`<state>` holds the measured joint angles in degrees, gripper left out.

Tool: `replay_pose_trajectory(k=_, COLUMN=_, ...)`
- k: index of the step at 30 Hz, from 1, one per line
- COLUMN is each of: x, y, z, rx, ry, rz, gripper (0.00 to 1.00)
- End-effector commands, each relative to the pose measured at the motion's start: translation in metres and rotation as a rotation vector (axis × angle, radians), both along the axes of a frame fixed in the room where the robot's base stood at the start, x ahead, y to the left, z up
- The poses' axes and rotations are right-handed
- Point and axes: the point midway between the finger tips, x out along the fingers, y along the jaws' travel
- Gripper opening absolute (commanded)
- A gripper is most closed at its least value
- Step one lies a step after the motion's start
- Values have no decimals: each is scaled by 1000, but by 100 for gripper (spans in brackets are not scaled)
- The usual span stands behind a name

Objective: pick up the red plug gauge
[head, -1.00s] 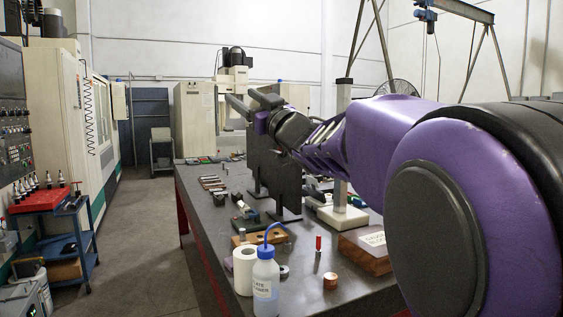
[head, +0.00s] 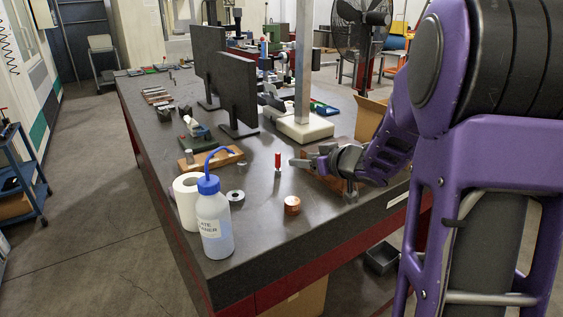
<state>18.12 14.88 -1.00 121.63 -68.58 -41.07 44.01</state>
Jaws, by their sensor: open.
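The red plug gauge (head: 277,161) stands upright on the dark table top (head: 262,208), with a red upper part and a metal lower end. My gripper (head: 296,163) is open and points left, just to the right of the gauge at about the height of its red part. A small gap shows between fingertips and gauge in the head view; I cannot tell the depth between them. The gauge is fully visible.
A wash bottle (head: 213,222), a white roll (head: 187,200), a metal ring (head: 235,196) and a copper cylinder (head: 292,205) stand in front. A wooden block (head: 225,156) lies behind left. Dark monitors (head: 236,88) and a white-based stand (head: 303,127) are farther back.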

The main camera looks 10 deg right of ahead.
Motion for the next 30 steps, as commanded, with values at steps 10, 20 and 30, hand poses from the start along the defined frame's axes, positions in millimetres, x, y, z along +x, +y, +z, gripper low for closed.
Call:
replay_pose_trajectory(k=10, x=60, y=26, z=-30, rx=1, ry=0, rz=4, gripper=57)
replay_pose_trajectory(k=20, x=100, y=41, z=-44, rx=0, ry=-2, rz=1, gripper=57)
replay_pose_trajectory(k=30, x=135, y=56, z=-58, rx=0, ry=-1, rz=1, gripper=57)
